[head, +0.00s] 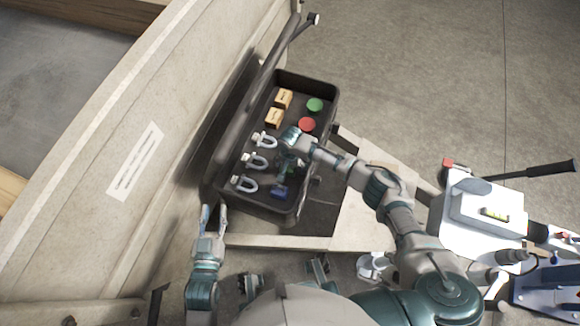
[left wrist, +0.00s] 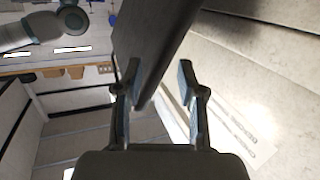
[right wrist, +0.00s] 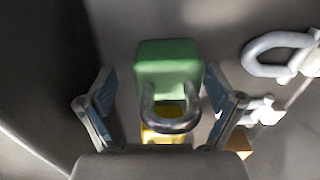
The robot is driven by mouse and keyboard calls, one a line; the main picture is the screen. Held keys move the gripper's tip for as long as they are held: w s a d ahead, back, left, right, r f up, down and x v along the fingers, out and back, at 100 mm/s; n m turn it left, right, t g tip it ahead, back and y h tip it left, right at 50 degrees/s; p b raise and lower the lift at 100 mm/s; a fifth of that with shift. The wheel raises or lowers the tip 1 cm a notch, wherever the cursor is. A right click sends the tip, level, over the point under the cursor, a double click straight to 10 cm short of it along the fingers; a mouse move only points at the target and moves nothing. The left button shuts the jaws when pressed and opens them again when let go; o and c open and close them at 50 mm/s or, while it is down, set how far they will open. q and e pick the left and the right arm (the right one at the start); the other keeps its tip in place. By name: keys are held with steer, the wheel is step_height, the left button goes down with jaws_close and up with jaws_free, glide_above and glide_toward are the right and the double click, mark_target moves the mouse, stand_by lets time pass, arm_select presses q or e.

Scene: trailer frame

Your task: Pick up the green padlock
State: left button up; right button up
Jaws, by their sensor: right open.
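The green padlock (right wrist: 168,65) lies in the black tray. In the right wrist view its green body is at the top centre and its dark shackle points toward me. My right gripper (right wrist: 158,78) is open, with one finger on each side of the padlock; I see no clear contact. In the head view my right gripper (head: 287,160) reaches down into the tray and largely hides the padlock. My left gripper (head: 214,208) is open and empty outside the tray's near-left corner. It also shows in the left wrist view (left wrist: 159,68).
The tray (head: 252,206) also holds a blue padlock (head: 279,192), a yellow item (right wrist: 160,136), metal shackles (head: 246,184), orange boxes (head: 274,118), and red (head: 307,124) and green (head: 315,105) round pieces. A trailer wall (head: 150,110) stands at left. A white box (head: 485,208) is at right.

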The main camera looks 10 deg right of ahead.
steer(key=shift+a+r, duration=0.15)
steer(key=shift+a, duration=0.75)
steer(key=c, duration=0.7)
steer(key=shift+d, duration=0.35)
steer(key=c, duration=0.8)
steer(key=shift+d, duration=0.4)
steer(key=shift+c, duration=0.6)
